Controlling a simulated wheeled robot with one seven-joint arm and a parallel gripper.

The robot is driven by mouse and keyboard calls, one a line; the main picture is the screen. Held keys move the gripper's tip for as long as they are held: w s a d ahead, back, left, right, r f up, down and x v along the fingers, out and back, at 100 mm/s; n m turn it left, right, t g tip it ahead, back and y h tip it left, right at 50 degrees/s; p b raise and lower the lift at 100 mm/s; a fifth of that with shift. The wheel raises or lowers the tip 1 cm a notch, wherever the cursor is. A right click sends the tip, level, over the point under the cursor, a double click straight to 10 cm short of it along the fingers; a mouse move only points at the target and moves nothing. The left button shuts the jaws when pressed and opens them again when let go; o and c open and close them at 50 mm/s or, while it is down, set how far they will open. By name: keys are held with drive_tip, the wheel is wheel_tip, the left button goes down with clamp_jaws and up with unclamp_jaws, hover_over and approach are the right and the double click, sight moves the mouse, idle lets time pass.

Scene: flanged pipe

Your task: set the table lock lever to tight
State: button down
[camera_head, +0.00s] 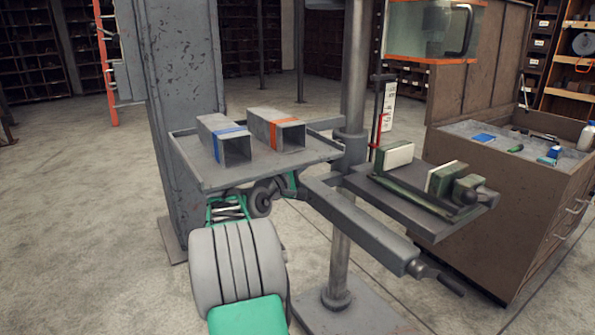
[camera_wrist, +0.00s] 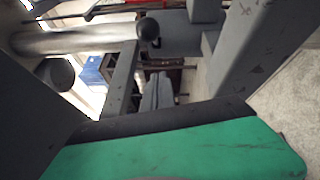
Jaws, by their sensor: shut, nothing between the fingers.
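A round pole (camera_head: 347,210) carries a grey arm and a small table with a vise (camera_head: 440,185). A dark ball knob (camera_wrist: 148,28) stands near the pale pole (camera_wrist: 75,40) in the wrist view; it may be the table lock lever's end, but I cannot tell its setting. In the head view I cannot pick out that lever for sure. My gripper shows in the wrist view as narrow grey fingers (camera_wrist: 157,94), shut and empty, apart from the knob in the picture. In the head view my arm reaches under the tray, which hides part of it.
A grey tray (camera_head: 205,182) holds two square tubes, one with a blue band (camera_head: 225,140) and one with an orange band (camera_head: 274,130). A rod with a dark grip (camera_head: 438,278) sticks out at front right. A brown bench (camera_head: 515,215) stands at right. Floor at left is clear.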

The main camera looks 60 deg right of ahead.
drive_tip(key=d, duration=0.1)
drive_tip(key=s+d+b, duration=0.1)
drive_tip(key=d, duration=0.1)
drive_tip(key=shift+d, duration=0.1)
drive_tip(key=s, duration=0.1)
drive_tip(key=s+b, duration=0.1)
drive_tip(key=shift+s+d+r, duration=0.2)
drive_tip(key=shift+s+r, duration=0.25)
